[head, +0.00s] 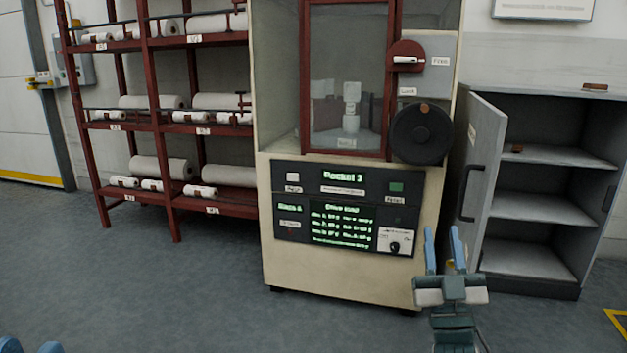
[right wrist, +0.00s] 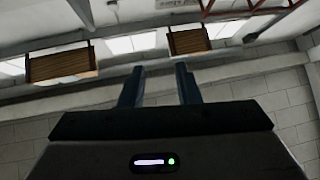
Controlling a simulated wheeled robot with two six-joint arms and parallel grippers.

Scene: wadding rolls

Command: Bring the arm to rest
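My right gripper (head: 442,250) stands upright in front of the lower right corner of the machine in the head view. Its two blue fingers point up and are apart, with nothing between them. In the right wrist view the same fingers (right wrist: 160,88) are apart and empty, with the ceiling and a block wall behind them. At the bottom left of the head view only small blue tips (head: 30,346) of my left gripper show. The rest of it is out of frame, so its opening is unclear.
A cream machine (head: 345,265) with a dark control panel stands in the middle. A red rack (head: 160,130) with several white rolls is at the left. A grey cabinet (head: 545,92) with an open door (head: 484,150) is at the right. The floor (head: 130,290) in front is clear.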

